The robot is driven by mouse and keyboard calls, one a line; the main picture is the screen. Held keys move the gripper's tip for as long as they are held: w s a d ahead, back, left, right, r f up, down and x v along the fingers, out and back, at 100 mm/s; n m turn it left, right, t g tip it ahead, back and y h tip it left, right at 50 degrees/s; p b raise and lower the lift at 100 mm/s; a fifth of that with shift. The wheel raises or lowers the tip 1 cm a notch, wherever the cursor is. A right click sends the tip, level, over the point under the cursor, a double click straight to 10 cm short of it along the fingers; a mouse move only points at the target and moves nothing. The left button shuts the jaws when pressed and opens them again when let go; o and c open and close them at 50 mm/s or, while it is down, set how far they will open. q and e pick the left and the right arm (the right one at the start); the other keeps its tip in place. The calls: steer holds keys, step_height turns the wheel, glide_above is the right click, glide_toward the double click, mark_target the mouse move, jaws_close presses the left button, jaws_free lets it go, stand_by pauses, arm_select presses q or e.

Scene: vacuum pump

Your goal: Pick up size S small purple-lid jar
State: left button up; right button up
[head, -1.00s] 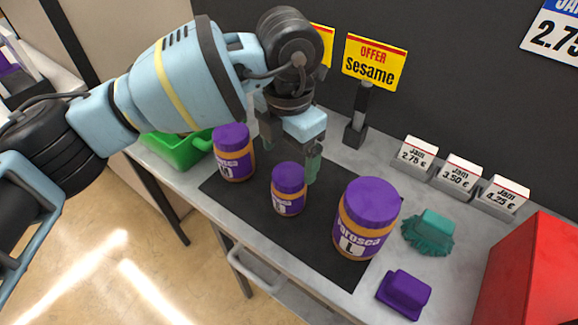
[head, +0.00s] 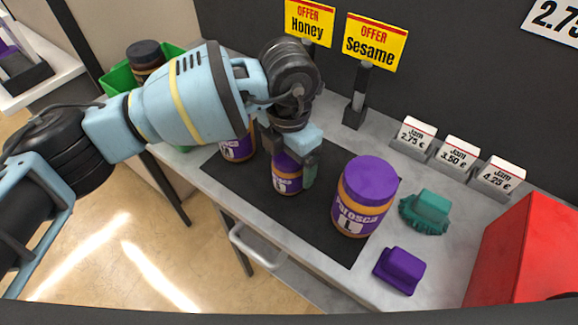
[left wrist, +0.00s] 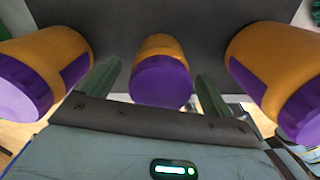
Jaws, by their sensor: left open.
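The small purple-lid jar (head: 288,182), with an orange-brown body and purple label, stands upright on a dark mat (head: 232,178), between two larger jars. My left gripper (head: 289,162) is over it, pointing down and covering part of its lid. In the left wrist view the small jar (left wrist: 160,78) sits between the two green fingers (left wrist: 155,88), with gaps on both sides. The left gripper is open. My right gripper is not in view.
A large jar marked L (head: 366,197) stands close on the right. Another jar (head: 238,147) stands on the left, partly hidden by my arm. A teal brush (head: 425,210), a purple block (head: 399,270) and a red box (head: 525,255) are to the right. Sign posts stand behind.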

arm_select(q)
steer(key=shift+f, duration=0.7)
steer(key=shift+c, duration=0.5)
steer(key=shift+r, duration=0.1)
steer(key=c, duration=1.2)
steer(key=shift+r, duration=0.1)
